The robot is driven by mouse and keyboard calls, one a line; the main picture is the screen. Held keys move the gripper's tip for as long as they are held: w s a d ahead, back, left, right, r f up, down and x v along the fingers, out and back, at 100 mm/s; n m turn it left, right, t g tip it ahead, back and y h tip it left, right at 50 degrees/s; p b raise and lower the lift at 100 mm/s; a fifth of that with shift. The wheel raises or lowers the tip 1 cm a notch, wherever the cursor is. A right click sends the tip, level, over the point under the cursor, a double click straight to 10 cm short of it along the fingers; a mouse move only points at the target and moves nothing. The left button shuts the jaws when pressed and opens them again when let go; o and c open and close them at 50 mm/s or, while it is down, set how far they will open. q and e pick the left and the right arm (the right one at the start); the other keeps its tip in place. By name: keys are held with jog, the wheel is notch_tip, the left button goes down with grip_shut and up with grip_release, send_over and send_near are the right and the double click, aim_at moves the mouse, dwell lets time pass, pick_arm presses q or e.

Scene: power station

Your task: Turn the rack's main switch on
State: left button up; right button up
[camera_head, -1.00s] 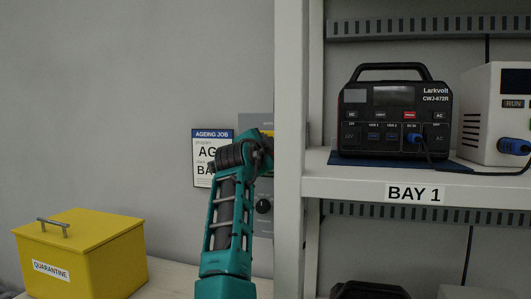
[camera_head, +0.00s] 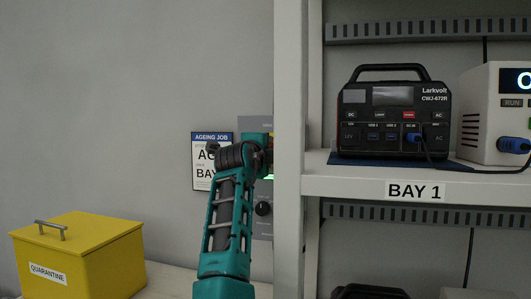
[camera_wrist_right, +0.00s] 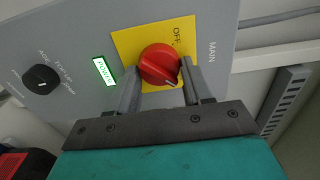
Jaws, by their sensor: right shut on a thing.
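The rack's main switch is a red rotary knob (camera_wrist_right: 160,62) on a yellow plate (camera_wrist_right: 128,45) marked OFF, beside the word MAIN, in the right wrist view. My right gripper (camera_wrist_right: 161,80) has its two fingers on either side of the knob and is shut on it. The knob's white mark points away from OFF, toward the gripper side. A POWER lamp (camera_wrist_right: 104,72) on the grey panel (camera_wrist_right: 85,45) glows green. In the head view my arm hides the switch, and the panel (camera_head: 262,225) shows partly behind the rack post. My left gripper is out of view.
A black AGE/TOP-UP knob (camera_wrist_right: 41,78) is on the same panel. The white rack post (camera_head: 289,150) stands right of my arm. A Larkvolt power station (camera_head: 395,120) and a white unit with a lit display (camera_head: 490,120) stand in Bay 1. A yellow QUARANTINE box (camera_head: 80,255) is at left.

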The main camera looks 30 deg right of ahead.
dwell(0.3)
jog(key=o, duration=1)
pick_arm(q)
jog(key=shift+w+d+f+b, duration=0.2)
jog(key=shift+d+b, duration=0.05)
jog(key=shift+b, duration=0.45)
pick_arm(e)
jog(key=shift+v, duration=6.45)
